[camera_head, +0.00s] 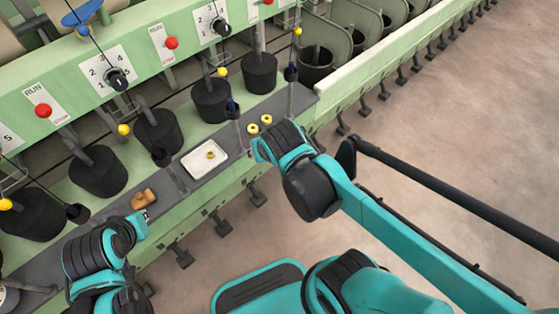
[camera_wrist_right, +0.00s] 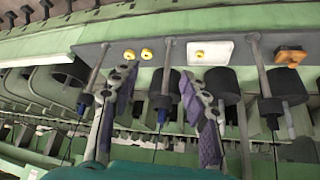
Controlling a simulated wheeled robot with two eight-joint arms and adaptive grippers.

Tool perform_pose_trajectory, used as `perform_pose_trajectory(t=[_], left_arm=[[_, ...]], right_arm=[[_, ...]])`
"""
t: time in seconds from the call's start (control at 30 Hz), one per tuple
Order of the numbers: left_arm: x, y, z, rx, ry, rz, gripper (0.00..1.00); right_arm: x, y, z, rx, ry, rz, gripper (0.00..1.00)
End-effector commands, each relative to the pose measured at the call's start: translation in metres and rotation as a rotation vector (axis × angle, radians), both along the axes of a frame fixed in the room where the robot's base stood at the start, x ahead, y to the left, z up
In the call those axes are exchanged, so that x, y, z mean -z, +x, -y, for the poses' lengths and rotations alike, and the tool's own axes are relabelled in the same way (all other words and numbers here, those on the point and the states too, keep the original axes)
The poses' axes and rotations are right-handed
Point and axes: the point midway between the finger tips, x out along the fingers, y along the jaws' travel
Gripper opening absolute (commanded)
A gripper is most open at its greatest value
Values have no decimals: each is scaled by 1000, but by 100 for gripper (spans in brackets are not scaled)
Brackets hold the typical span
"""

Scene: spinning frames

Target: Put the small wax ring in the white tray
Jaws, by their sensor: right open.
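Two yellow wax rings (camera_head: 252,128) (camera_head: 266,119) lie side by side on the grey ledge; I cannot tell clearly which is smaller. They also show in the right wrist view (camera_wrist_right: 129,55) (camera_wrist_right: 147,54). The white tray (camera_head: 220,147) lies flat on the ledge to their left in the head view, with one yellow ring (camera_head: 210,155) inside. It also shows in the right wrist view (camera_wrist_right: 222,60). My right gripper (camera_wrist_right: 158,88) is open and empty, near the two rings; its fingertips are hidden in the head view. My left gripper (camera_head: 143,215) is beside the brown wooden piece; its jaws are unclear.
The brown wooden piece (camera_head: 144,199) lies on the ledge left of the tray. Black cans (camera_head: 211,100) and upright spindles (camera_head: 235,120) line the green machine behind and beside the tray and rings. The floor (camera_head: 400,200) on the right is open.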

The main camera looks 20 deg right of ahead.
Motion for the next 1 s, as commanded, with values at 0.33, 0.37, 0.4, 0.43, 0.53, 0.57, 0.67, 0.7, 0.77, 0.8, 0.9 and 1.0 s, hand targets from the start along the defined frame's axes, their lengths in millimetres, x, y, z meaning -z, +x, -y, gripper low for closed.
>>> perform_pose_trajectory(t=[0.33,0.37,0.4,0.43,0.53,0.57,0.67,0.7,0.77,0.8,0.9,1.0], left_arm=[[0,0,0,0,0,0,0],[0,0,0,0,0,0,0],[0,0,0,0,0,0,0],[0,0,0,0,0,0,0],[0,0,0,0,0,0,0],[0,0,0,0,0,0,0],[0,0,0,0,0,0,0],[0,0,0,0,0,0,0],[0,0,0,0,0,0,0],[0,0,0,0,0,0,0],[0,0,0,0,0,0,0],[0,0,0,0,0,0,0]], right_arm=[[-3,-54,18,-83,9,40,46],[-3,-55,18,-84,10,41,46],[-3,-55,18,-87,9,42,46],[-3,-55,18,-87,9,43,46],[-3,-55,18,-87,9,42,46],[-3,-55,18,-87,9,42,46],[-3,-55,18,-87,9,42,46],[-3,-55,18,-87,9,42,46],[-3,-55,18,-87,9,42,46],[-3,-55,18,-87,9,42,46],[-3,-55,18,-87,9,42,46],[-3,-55,18,-87,9,42,46]])
